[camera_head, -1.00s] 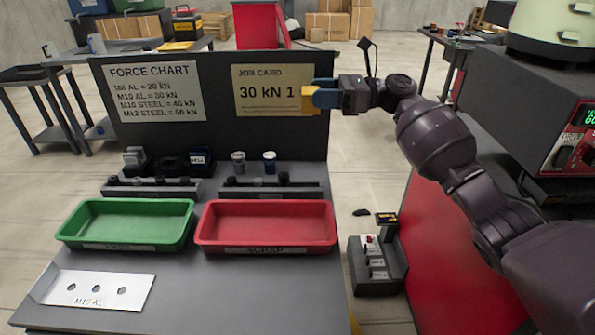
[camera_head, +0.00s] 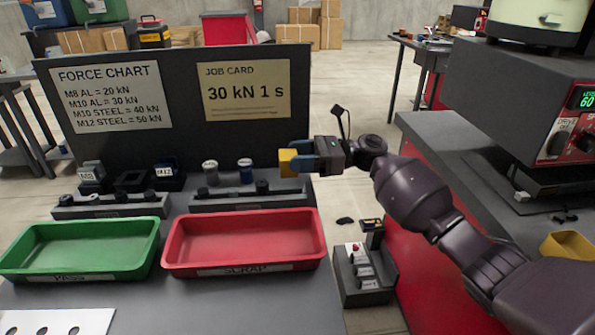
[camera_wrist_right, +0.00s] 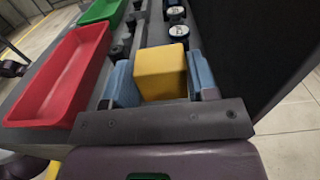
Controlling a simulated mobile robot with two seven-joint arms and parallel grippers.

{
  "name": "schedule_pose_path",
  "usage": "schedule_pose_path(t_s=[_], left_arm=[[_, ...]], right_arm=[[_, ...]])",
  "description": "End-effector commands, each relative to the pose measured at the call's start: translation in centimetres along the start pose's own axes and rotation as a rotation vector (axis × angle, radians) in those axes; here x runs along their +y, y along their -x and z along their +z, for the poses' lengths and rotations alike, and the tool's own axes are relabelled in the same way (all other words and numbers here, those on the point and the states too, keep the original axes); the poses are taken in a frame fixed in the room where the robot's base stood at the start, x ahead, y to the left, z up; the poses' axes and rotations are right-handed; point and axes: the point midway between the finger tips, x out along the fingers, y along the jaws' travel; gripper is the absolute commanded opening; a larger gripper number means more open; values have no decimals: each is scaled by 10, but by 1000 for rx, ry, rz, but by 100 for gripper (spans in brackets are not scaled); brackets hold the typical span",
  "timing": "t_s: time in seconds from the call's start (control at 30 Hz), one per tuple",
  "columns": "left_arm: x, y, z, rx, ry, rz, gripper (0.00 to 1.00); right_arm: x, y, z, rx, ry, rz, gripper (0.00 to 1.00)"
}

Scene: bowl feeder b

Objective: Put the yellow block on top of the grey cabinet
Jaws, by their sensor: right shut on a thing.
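The yellow block (camera_head: 287,162) is held at the tip of my right gripper (camera_head: 298,161), in front of the lower right edge of the dark board. In the right wrist view the yellow block (camera_wrist_right: 161,72) sits between the two blue finger pads of my right gripper (camera_wrist_right: 160,85), which is shut on it. The grey cabinet (camera_head: 500,75), with a green display and knobs on its front, stands at the right, well apart from the block. A cream-coloured bowl unit (camera_head: 535,20) stands on it. My left gripper is not in view.
A green tray (camera_head: 135,262) and a red tray (camera_head: 305,255) lie on the grey bench, with small parts behind them. A dark button box (camera_head: 350,290) stands right of the red tray. A red-sided bench (camera_head: 425,132) is under my right arm, with a yellow container (camera_head: 568,246) near it.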

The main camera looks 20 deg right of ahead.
Motion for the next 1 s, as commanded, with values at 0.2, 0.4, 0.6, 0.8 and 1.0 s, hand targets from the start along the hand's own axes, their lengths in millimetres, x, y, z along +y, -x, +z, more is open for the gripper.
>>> schedule_pose_path(t_s=[0.2,0.4,0.6,0.8,1.0], left_arm=[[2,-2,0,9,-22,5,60],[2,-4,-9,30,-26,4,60],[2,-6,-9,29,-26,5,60],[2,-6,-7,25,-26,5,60],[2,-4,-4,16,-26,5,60]], right_arm=[[0,0,-38,2,-9,0,27],[0,0,-34,0,-2,0,27],[0,0,-37,0,-3,-1,27],[0,0,-38,1,-3,-1,63],[0,0,-37,1,-3,0,63]])
